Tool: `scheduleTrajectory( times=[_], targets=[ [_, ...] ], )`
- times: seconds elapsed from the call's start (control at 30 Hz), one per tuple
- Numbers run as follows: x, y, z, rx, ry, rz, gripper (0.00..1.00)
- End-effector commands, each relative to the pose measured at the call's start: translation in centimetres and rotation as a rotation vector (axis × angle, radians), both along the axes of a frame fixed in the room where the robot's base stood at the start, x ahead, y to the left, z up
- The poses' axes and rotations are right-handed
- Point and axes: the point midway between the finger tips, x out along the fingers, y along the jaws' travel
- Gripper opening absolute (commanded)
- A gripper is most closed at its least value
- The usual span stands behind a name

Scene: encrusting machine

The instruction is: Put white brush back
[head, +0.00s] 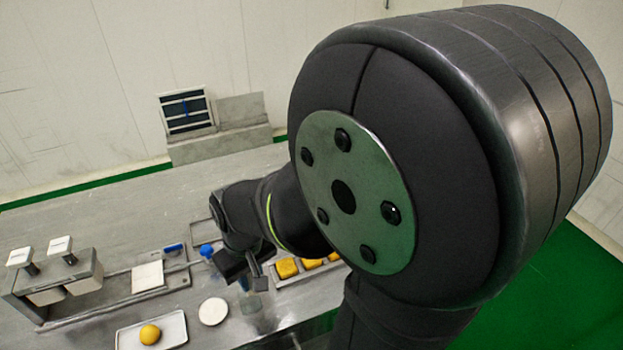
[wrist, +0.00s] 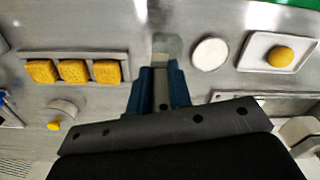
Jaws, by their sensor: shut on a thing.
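My gripper (head: 257,279) is low over the metal table, near its front edge, between the white round disc and the tray of yellow blocks. In the wrist view its two blue fingers (wrist: 161,88) are close together on a narrow pale thing (wrist: 160,92), which I take to be the white brush. Its shape is mostly hidden by the fingers. A pale translucent patch (wrist: 168,46) lies just beyond the fingertips; it also shows below the gripper in the head view (head: 250,302). I cannot tell whether it touches the held thing.
A tray with yellow blocks (head: 287,268) is right of my gripper. The white disc (head: 213,311) and a white tray (head: 121,341) with an orange ball (head: 150,334) are left.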

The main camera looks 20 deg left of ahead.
Motion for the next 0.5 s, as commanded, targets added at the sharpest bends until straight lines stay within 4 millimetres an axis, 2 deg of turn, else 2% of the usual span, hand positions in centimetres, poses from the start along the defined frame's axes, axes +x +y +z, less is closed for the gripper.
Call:
scheduleTrajectory(
  times=[0.1, 0.23, 0.5],
  targets=[
    [-0.5, 1.0, -0.7, -0.001, 0.000, 0.002, 0.00],
    [-0.6, 1.2, -1.3, 0.000, 0.000, 0.000, 0.00],
    [-0.6, 1.2, -4.5, -0.002, 0.001, -0.001, 0.00]
  ],
)
